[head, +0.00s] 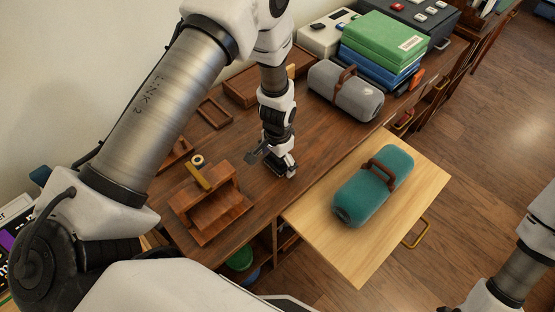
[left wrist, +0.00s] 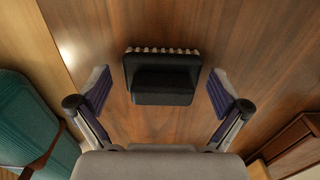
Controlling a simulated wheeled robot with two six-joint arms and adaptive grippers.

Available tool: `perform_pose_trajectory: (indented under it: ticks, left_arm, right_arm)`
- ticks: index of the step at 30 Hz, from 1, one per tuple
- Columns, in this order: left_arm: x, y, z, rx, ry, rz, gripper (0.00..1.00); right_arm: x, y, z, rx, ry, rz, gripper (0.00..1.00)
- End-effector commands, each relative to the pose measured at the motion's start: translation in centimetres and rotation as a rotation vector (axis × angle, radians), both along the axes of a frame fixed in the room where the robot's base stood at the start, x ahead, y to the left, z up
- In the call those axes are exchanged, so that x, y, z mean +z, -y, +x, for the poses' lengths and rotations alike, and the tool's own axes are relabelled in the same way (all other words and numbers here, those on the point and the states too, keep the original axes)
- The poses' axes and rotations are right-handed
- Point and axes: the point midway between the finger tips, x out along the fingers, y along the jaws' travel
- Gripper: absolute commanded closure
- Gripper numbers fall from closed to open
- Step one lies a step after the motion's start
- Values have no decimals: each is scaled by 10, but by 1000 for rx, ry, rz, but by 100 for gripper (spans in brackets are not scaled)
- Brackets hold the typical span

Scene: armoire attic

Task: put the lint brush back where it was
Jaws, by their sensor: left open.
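A small black block with a pale, bristle-like edge, which looks like the lint brush (left wrist: 162,79), lies on the brown wooden desk top (head: 232,141) in the left wrist view. My left gripper (head: 272,164) is open above the desk. In the left wrist view its fingers stand on either side of the black block, with a gap on both sides and no contact visible. In the head view the gripper mostly hides the block. Only part of my right arm shows at the lower right; its gripper is out of the picture.
A teal roll-shaped bag (head: 372,190) lies on the pale pull-out board (head: 361,262) right of the gripper. A wooden stand (head: 212,207) is at left. A grey bag (head: 345,90) and stacked green (head: 383,43) and blue boxes stand behind. Bare desk surrounds the gripper.

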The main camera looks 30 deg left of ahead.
Motion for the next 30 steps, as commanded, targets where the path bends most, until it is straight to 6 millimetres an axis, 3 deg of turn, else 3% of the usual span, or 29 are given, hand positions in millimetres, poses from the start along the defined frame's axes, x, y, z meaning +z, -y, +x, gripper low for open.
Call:
perform_pose_trajectory:
  ticks: [7,19,23,30]
  left_arm:
    - [16,0,1,0,3,0,0]
    - [109,0,1,0,3,0,0]
    - [120,0,1,0,1,0,0]
    - [122,0,0,0,0,0,0]
  right_arm:
    - [-3,0,0,0,0,0,60]
    - [-14,0,0,0,0,0,60]
    - [-14,0,0,0,0,0,60]
    - [-14,0,0,0,0,0,60]
